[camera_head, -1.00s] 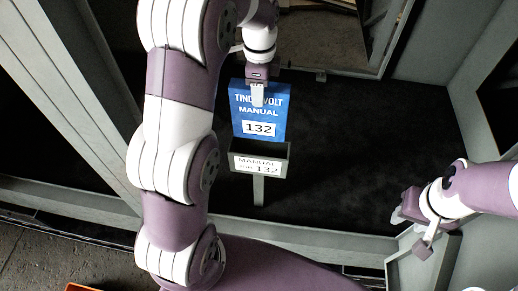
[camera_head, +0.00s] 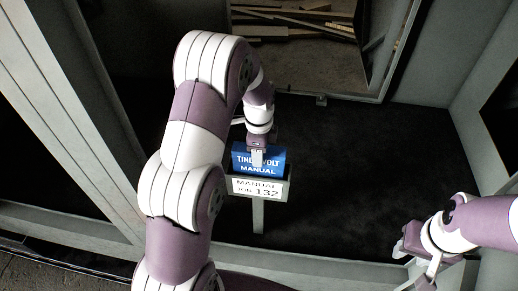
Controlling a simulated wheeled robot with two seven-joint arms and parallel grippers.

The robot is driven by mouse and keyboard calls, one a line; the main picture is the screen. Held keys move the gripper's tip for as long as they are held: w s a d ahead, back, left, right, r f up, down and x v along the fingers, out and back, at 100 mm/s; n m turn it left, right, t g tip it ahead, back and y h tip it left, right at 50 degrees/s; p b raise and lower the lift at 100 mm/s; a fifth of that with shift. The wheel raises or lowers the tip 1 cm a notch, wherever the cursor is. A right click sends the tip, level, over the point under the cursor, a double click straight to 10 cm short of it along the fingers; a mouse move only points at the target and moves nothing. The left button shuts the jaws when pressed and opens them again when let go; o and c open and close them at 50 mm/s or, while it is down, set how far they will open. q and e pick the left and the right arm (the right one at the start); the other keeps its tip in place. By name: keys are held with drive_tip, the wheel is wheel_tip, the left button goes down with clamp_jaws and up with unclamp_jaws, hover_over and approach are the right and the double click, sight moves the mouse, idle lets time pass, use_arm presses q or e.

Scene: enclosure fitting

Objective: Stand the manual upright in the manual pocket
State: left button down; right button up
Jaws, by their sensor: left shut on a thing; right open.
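The blue manual (camera_head: 269,169) stands upright inside the manual pocket, with its upper part showing above the rim and its lower part hidden behind the pocket's front. The manual pocket (camera_head: 281,190) is a grey open-topped holder on a post, with a white label reading "MANUAL" and "132". My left gripper (camera_head: 257,157) is shut on the manual's top edge from above. My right gripper (camera_head: 418,258) is at the lower right, open and empty, well apart from the pocket.
The pocket's post (camera_head: 258,216) rises from a dark floor (camera_head: 350,170). Grey enclosure frame members (camera_head: 90,110) run along the left, front and right. Wooden planks (camera_head: 310,25) lie beyond an opening at the back. The floor right of the pocket is clear.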

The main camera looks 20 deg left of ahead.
use_arm(q)
drive_tip(key=c, duration=0.5)
unclamp_jaws()
drive_tip(key=shift+f, duration=0.1)
